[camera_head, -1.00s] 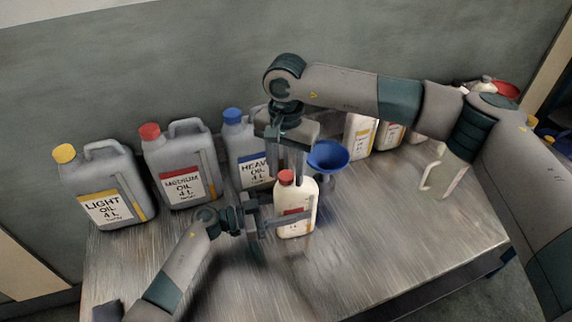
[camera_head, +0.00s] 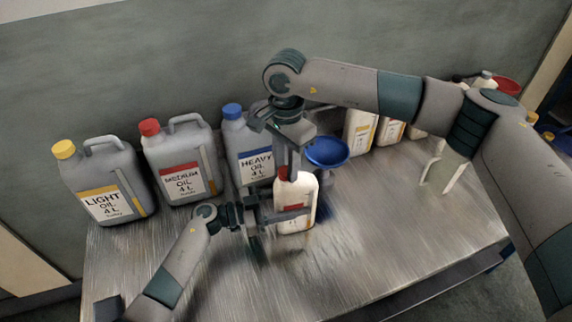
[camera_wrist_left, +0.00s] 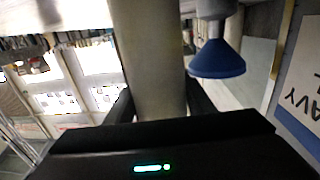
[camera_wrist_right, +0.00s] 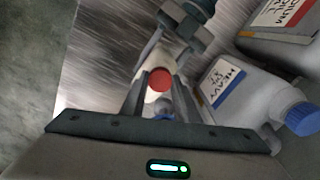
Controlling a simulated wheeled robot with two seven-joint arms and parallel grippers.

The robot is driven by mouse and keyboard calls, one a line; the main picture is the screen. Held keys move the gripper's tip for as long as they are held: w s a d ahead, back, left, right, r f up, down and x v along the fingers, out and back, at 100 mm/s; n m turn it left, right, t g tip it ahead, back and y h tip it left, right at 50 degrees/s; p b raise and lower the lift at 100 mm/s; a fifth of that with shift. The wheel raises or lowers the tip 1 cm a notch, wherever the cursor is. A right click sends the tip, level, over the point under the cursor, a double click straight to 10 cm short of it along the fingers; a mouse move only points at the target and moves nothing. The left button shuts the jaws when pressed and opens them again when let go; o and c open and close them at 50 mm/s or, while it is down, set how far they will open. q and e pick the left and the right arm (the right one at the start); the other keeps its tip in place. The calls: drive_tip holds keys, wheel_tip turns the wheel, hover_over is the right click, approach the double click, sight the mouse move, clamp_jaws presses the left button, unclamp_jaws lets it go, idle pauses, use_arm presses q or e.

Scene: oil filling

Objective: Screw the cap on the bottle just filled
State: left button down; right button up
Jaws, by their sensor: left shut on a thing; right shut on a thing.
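A white bottle (camera_head: 298,202) with a red and dark label stands upright on the table. My left gripper (camera_head: 282,214) is shut around its body from the left; the bottle also fills the middle of the left wrist view (camera_wrist_left: 148,55). A red cap (camera_wrist_right: 160,80) sits at the bottle's mouth between the fingers of my right gripper (camera_wrist_right: 158,92). My right gripper comes from above and is shut on the cap. In the head view the fingers largely hide the cap, so how far it is threaded cannot be told.
A blue funnel (camera_head: 327,152) stands just behind the bottle. Large grey jugs of light (camera_head: 103,182), medium (camera_head: 181,164) and heavy oil (camera_head: 246,150) line the back left. More white bottles (camera_head: 360,132) stand behind my right arm. The front of the table (camera_head: 390,240) is clear.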

drive_tip(key=m, duration=2.3)
drive_tip(key=o, duration=1.2)
drive_tip(key=shift+c, duration=0.2)
drive_tip(key=shift+r, duration=2.25)
drive_tip(key=shift+n, duration=0.3)
drive_tip(key=shift+c, duration=0.3)
